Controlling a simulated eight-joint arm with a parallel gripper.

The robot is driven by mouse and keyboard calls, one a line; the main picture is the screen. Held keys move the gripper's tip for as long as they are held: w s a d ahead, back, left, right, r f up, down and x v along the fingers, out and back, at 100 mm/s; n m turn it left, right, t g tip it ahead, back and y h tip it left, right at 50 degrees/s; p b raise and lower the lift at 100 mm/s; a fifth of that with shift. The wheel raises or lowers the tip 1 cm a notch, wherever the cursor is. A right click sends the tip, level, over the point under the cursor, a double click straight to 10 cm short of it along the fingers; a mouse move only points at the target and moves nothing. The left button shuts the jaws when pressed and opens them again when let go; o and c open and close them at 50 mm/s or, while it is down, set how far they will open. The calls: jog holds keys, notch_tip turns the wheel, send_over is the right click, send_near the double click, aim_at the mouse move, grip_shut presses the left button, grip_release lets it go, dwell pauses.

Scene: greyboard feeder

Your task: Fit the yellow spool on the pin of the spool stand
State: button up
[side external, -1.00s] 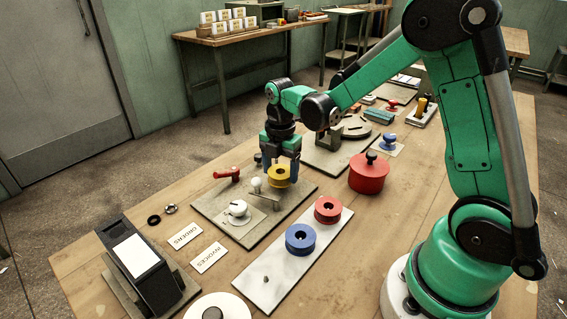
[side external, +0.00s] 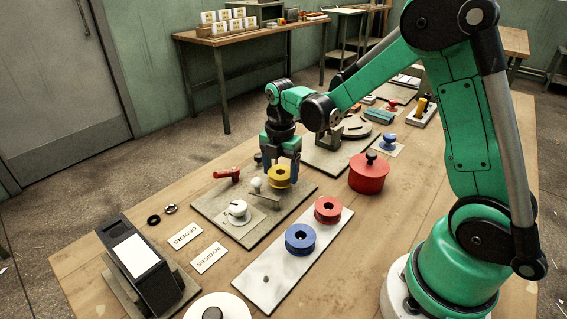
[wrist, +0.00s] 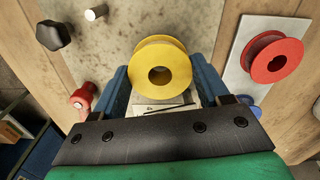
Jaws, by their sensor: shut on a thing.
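The yellow spool (side external: 279,178) is held upright between the blue fingers of my gripper (side external: 280,172), above the grey board (side external: 215,208). In the wrist view the yellow spool (wrist: 176,56) sits between both fingers of my gripper (wrist: 166,88), and its centre hole faces the camera. A short metal pin (wrist: 96,13) stands on the board, apart from the spool, up and left in the wrist view. I cannot tell for sure that it is the spool stand's pin. The spool hides the surface directly below it.
A blue spool (side external: 300,240) and a red spool (side external: 328,210) stand on a pale plate (side external: 265,284). A red lidded pot (side external: 369,175) stands right of my gripper.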

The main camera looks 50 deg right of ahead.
jog(key=shift+f, duration=0.95)
dwell(1.0)
jog(key=o, duration=1.2)
jog(key=shift+o, duration=0.2)
jog(key=shift+r, duration=2.8)
